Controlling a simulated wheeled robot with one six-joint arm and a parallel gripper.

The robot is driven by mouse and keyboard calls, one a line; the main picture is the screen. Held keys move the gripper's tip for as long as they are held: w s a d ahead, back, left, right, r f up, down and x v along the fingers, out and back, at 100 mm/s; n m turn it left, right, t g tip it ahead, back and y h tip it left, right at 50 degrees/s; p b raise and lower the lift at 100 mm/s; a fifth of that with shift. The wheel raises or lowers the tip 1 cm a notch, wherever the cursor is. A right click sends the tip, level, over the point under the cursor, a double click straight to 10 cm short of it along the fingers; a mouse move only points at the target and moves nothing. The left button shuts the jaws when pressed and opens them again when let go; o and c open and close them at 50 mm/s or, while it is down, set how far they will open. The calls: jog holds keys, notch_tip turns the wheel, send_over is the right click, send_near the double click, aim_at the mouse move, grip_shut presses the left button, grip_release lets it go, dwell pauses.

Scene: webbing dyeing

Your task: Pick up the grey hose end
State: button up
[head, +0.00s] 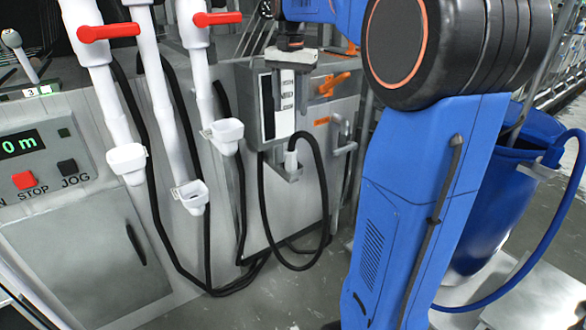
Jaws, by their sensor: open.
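The grey hose end (291,159) stands upright in a small metal holder (284,174) on the front of the grey machine cabinet. A black hose (322,185) loops from it down towards the floor. My gripper (288,108) is above the hose end in the picture, pointing down, with its fingers apart and nothing seen between them. A gap shows between the fingertips and the hose end; the depth between them is hard to judge.
White pipes with red handles (108,32) and white cups (127,158) stand left. A control panel (40,160) is at far left. An orange valve handle (333,84) is close right of my gripper. A blue barrel (492,205) stands right. Black hoses lie along the floor.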

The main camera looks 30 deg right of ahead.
jog(key=d, duration=0.1)
send_over(291, 150)
jog(key=shift+m, duration=0.4)
jog(key=f, duration=1.1)
jog(key=shift+s+d+f, duration=0.15)
jog(key=shift+s+d, duration=0.1)
jog(key=shift+w+a+f, duration=0.15)
jog(key=shift+f, duration=1.35)
jog(key=shift+w+a+f, duration=0.1)
jog(key=shift+f, duration=1.35)
jog(key=shift+c, duration=0.7)
jog(key=c, duration=1.1)
jog(key=shift+c, duration=0.2)
jog(key=shift+r, duration=0.2)
